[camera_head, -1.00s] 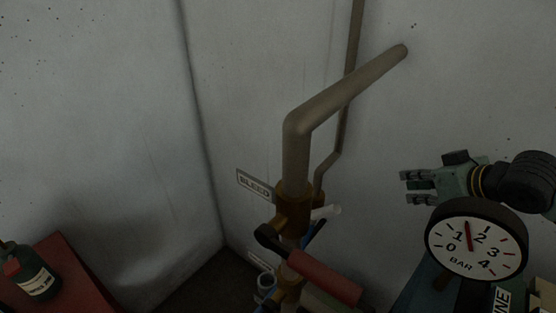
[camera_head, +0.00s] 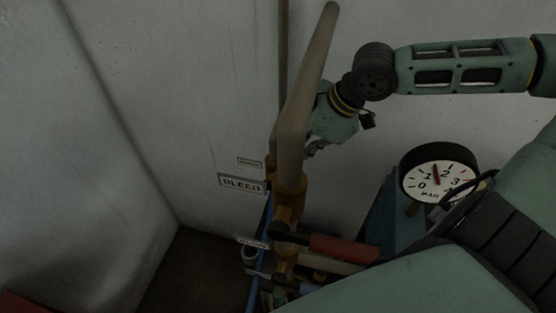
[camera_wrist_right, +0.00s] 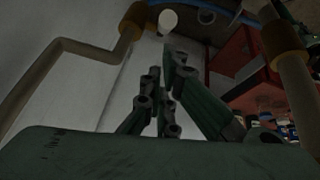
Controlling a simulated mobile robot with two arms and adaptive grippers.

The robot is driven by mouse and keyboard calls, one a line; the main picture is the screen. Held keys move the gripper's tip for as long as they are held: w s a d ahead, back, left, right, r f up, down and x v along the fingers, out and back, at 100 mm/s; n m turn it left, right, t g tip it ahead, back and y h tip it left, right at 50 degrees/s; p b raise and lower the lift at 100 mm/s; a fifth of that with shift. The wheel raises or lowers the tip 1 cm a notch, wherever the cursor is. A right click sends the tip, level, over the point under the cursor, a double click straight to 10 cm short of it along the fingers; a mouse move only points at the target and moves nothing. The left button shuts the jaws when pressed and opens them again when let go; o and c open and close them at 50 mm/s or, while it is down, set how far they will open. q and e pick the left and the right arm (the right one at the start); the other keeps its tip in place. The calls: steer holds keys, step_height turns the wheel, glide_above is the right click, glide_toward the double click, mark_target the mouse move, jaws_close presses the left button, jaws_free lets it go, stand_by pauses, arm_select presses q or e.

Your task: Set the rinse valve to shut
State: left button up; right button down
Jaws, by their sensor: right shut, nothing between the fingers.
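No label that I can read says rinse, so I cannot tell for sure which valve it is. In the wrist view, a lever with a pale rounded end (camera_wrist_right: 168,21) shows near a brass fitting (camera_wrist_right: 136,22) on a thin pipe, just beyond my fingertips. My right gripper (camera_head: 316,147) is shut and empty, behind and right of the thick vertical pipe (camera_head: 293,135) in the head view, which partly hides it. Its fingers (camera_wrist_right: 165,88) show close together in the wrist view, apart from the pale lever end. My left gripper is out of view.
A red-handled lever (camera_head: 343,248) sticks out right, below the brass body (camera_head: 288,208) beside the BLEED label (camera_head: 241,183). A round pressure gauge (camera_head: 438,172) stands to the right. The wall is close behind.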

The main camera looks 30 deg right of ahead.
steer(key=b+x, duration=0.1)
steer(key=x, duration=0.2)
steer(key=shift+w+r, duration=0.1)
steer(key=shift+w, duration=0.1)
steer(key=shift+w+a+f, duration=0.1)
steer(key=shift+a+f, duration=0.1)
steer(key=shift+f, duration=0.05)
steer(key=shift+b+x, duration=0.45)
steer(key=shift+x, duration=0.5)
steer(key=shift+b+x, duration=0.3)
steer(key=shift+x, duration=1.1)
steer(key=shift+f, duration=0.1)
